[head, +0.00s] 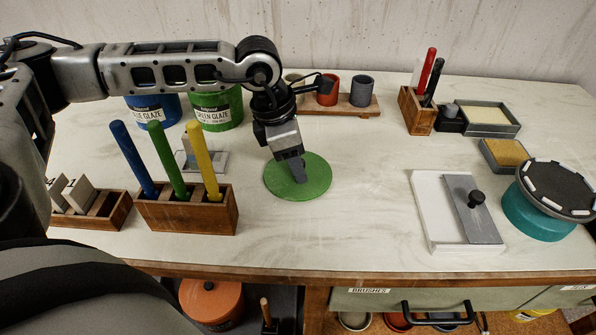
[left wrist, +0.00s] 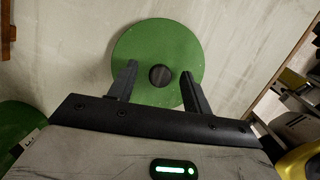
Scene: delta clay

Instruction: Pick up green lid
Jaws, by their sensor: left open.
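The green lid (head: 315,184) is a flat round disc lying on the white tabletop, near the middle of the head view. In the left wrist view the lid (left wrist: 158,42) has a dark round knob (left wrist: 160,75) at its centre. My left gripper (head: 298,178) is over the lid, pointing down, and hides the knob in the head view. In the left wrist view its two fingers (left wrist: 160,90) are open, one on each side of the knob and apart from it. My right gripper is not in view.
A wooden holder (head: 187,215) with blue, green and yellow sticks stands left of the lid. Green (head: 216,112) and blue (head: 150,112) glaze tubs stand behind. The table between lid and slab is clear.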

